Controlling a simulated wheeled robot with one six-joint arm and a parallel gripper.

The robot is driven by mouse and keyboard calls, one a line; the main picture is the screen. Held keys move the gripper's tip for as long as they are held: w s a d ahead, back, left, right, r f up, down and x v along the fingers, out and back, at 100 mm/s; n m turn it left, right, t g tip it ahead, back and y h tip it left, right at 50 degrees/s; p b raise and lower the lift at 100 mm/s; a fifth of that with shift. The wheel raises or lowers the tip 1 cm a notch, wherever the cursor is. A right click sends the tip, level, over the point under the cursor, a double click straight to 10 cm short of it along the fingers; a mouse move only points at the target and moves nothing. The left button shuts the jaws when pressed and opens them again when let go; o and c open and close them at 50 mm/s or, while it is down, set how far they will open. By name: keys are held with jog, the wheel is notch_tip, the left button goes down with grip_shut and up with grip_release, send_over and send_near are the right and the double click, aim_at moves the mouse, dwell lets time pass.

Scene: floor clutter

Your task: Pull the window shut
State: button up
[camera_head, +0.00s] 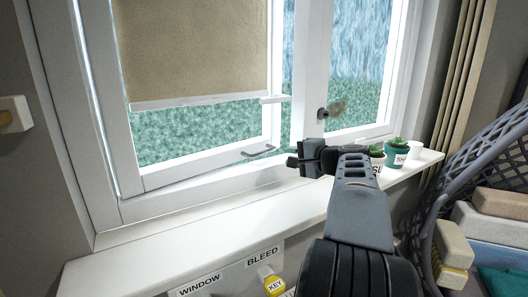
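The window's left sash (205,165) has a white frame and stands ajar, with a strip of outdoors showing between its right edge and the white centre post (311,75). A pale bar-like handle (275,99) sits at the sash's right edge. A grey curved metal piece (258,151) is low on the sash's right side. A dark catch (322,113) is on the centre post. My gripper (303,160) is over the sill, right of the curved piece and below the catch, apparently apart from both. Its fingers are dark and seen from behind, so their opening is unclear.
The white sill (190,232) is clear on the left. Potted plants (397,152) and a white cup (419,149) stand on its right end. A beige blind (195,45) covers the upper sash. A grey lattice basket or chair (480,165) is at right.

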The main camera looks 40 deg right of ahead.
aim_at(265, 153)
jog(key=p+x, duration=0.1)
jog(key=x, duration=0.9)
jog(key=shift+w+f+p, duration=0.15)
jog(key=shift+w+p, duration=0.25)
grip_shut()
